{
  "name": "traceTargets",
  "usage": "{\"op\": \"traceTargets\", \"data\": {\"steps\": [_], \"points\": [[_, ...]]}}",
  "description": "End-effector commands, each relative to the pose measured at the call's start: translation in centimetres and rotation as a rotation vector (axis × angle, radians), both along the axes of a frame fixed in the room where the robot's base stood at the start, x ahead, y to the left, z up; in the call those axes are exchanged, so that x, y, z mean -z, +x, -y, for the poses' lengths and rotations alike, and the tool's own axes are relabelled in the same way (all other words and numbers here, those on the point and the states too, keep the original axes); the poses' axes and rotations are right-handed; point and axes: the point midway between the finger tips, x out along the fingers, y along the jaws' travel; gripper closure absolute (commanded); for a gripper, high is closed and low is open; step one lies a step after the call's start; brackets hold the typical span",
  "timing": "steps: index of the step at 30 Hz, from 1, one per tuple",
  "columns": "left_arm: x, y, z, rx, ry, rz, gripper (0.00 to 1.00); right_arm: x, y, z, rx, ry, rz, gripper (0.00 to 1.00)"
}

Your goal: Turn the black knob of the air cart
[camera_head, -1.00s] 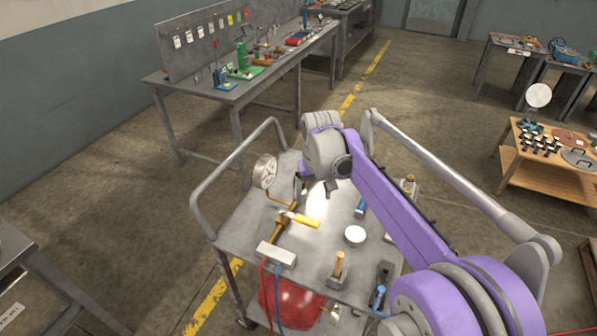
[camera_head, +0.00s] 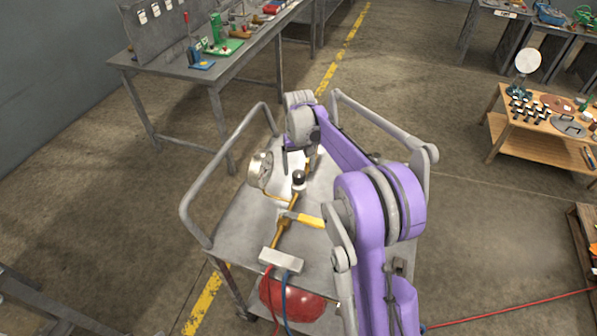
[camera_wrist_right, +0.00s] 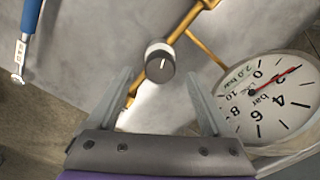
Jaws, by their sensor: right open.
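The black knob (camera_head: 298,176) stands on a brass pipe on the top of the air cart (camera_head: 233,221). It has a white line on its top and a pale collar below, clear in the right wrist view (camera_wrist_right: 160,65). My right gripper (camera_head: 299,154) is over the cart's far part, behind the knob in the head view. In the right wrist view its two fingers (camera_wrist_right: 160,80) are apart and empty, and the knob appears between their tips. I cannot tell how far beyond the tips it is. My left gripper is not in view.
A round gauge (camera_wrist_right: 275,98) with a red needle stands close to one finger. A yellow-handled lever (camera_head: 309,220) and a grey block (camera_head: 281,260) with red and blue hoses are nearer on the cart. Rails flank the cart. A blue-handled tool (camera_wrist_right: 29,22) lies on the top.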

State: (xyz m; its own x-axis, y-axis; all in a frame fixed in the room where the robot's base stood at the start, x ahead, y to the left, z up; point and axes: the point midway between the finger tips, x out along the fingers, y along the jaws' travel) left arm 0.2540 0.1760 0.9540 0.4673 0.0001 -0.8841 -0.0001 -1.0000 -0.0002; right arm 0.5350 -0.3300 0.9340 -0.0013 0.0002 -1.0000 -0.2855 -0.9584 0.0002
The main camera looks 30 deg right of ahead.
Motion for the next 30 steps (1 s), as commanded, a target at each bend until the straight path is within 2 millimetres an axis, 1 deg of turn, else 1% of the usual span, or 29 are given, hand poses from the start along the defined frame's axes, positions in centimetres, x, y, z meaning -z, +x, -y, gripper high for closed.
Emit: {"op": "traceTargets", "data": {"steps": [1,3,6,9,16,17,18,29,30], "points": [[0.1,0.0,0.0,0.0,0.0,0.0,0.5,0.9,0.0,0.0,0.0,0.0,0.0,0.16],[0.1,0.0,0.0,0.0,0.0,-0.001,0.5,1.7,0.0,0.0,0.0,0.0,0.0,0.16],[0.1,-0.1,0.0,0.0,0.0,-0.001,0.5,2.5,0.0,0.0,0.0,0.0,0.0,0.16],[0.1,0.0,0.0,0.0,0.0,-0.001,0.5,2.8,0.0,0.0,0.0,0.0,0.0,0.16],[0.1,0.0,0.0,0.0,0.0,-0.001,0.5,2.9,0.0,0.0,0.0,0.0,0.0,0.16],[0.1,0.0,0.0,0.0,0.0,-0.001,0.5,2.9,0.0,0.0,0.0,0.0,0.0,0.18],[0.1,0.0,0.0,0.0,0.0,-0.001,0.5,2.9,0.0,0.0,0.0,0.0,0.0,0.25],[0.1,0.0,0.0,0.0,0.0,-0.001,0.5,2.8,0.0,0.0,0.0,0.0,0.0,0.9],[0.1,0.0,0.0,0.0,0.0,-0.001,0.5,2.8,0.0,0.0,0.0,0.0,0.0,0.97]]}}
